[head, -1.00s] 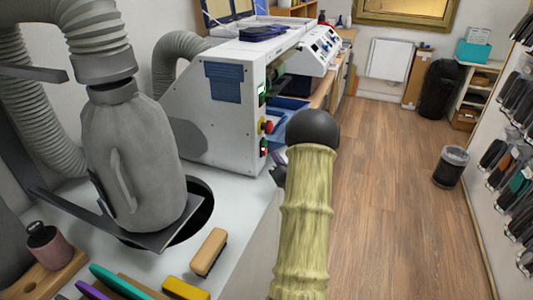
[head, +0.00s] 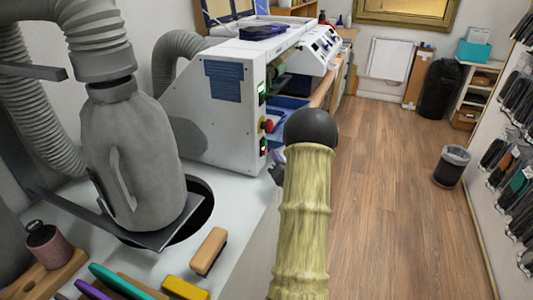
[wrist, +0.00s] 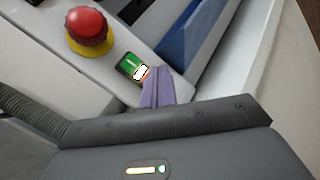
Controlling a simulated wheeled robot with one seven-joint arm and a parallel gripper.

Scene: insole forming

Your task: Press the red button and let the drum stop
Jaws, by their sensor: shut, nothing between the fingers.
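The red button (head: 267,126) sits on a yellow base on the front of the white machine (head: 215,120). In the wrist view the red button (wrist: 87,26) is at the upper left, clear of my fingers. A green switch (wrist: 130,66) with a bright white part lies beside it. My gripper (wrist: 152,76) is shut and empty, with its purple fingertips at that switch's lower right edge. I cannot tell if they touch it. In the head view my gripper (head: 278,172) is mostly hidden behind my arm, below and right of the button. The drum cannot be made out clearly.
A grey bottle-shaped container (head: 130,160) with a hose stands left of the machine. A wooden-backed brush (head: 209,250) lies on the white bench. Blue material (wrist: 190,40) is beside the switch in the wrist view.

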